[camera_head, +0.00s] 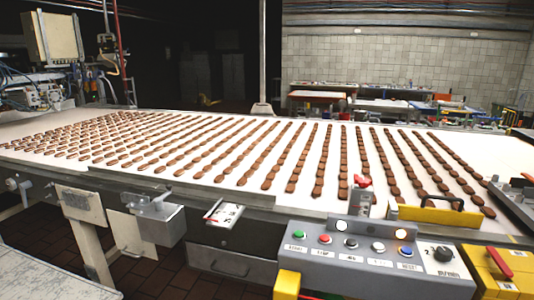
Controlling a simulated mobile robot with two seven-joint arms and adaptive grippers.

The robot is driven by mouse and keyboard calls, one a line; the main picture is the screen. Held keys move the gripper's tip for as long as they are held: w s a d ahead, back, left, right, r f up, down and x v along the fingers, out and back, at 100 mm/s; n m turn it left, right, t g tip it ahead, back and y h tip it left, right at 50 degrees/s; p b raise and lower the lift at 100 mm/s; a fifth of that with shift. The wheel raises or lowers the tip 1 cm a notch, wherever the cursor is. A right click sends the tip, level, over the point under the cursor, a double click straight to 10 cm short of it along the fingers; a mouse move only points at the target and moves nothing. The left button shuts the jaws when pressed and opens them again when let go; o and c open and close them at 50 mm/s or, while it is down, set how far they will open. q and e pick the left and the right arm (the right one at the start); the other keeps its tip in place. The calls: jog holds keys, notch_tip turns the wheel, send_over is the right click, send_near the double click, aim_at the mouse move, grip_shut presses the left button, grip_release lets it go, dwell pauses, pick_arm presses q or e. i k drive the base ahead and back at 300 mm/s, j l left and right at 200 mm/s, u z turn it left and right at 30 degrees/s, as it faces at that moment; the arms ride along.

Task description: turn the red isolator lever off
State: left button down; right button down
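A red lever (498,260) sits on a yellow box (518,262) at the lower right edge of the camera_head view, beside the grey control panel. The lever lies slanted across the face of the box. A pale label is on the box below it, too small to read. The right side of the box is cut off by the picture edge. Neither of my grippers shows in this view.
A grey control panel (345,271) with several coloured buttons and a black rotary knob (443,254) stands left of the box. Behind it, a white conveyor (230,195) carries rows of brown biscuits. A yellow bar with a black handle (440,215) crosses its near edge.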

aim_at(492, 253)
jog(key=z, duration=1.5)
